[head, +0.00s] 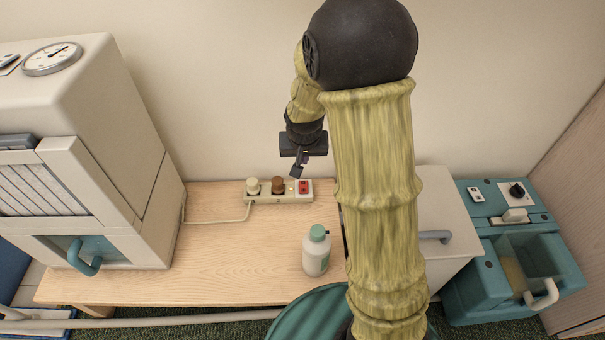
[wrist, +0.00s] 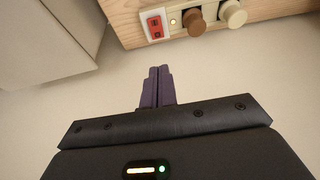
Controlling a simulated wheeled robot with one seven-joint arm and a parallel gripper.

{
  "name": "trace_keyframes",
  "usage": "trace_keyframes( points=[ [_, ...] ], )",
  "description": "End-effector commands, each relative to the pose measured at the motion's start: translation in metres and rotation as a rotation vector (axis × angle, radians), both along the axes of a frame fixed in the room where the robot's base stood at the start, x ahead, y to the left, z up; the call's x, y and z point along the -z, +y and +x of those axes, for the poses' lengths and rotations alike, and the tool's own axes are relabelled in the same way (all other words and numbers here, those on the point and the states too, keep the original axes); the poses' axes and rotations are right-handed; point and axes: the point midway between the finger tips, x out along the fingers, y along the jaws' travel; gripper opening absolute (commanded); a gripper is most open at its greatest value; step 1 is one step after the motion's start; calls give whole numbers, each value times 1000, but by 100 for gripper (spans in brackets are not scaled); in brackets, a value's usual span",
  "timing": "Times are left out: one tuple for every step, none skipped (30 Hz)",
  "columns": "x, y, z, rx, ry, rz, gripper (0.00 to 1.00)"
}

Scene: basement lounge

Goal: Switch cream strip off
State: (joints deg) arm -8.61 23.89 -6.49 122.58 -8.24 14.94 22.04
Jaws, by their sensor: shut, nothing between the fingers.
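The cream power strip (head: 280,199) lies at the back of the wooden table against the wall. It carries a cream plug, a brown plug, a small lit yellow light (head: 291,190) and a red switch (head: 304,187) at its right end. In the wrist view the red switch (wrist: 155,28) is at the top, with the lit light (wrist: 173,22) and plugs beside it. My gripper (head: 296,174) is shut and empty, just above the strip near the switch.
A white bottle with a green cap (head: 316,252) stands toward the table's front. A large cream machine with a dial (head: 90,150) is at the left. A pale cabinet (head: 440,230) and a teal unit (head: 510,245) are at the right. The table's left-middle is clear.

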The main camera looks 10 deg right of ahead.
Motion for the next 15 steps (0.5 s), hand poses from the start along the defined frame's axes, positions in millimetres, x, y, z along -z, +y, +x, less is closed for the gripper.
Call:
trace_keyframes(
  points=[
    [5,0,1,0,1,0,0],
    [7,0,2,0,1,0,0],
    [12,-1,3,-1,1,0,0],
    [16,-1,4,-1,2,0,0],
    [20,-1,5,-1,2,0,0],
    [26,-1,7,-1,2,0,0],
    [31,-2,8,-1,2,0,0],
    [36,-2,10,-1,1,0,0],
    [43,-2,12,-1,2,0,0],
    [48,-3,14,-1,2,-1,0],
    [53,-3,16,-1,2,-1,0],
    [59,-4,18,-1,2,-1,0],
    [64,-4,19,-1,2,-1,0],
    [69,-5,21,-1,2,-1,0],
    [75,-5,24,-1,2,-1,0]
  ],
)
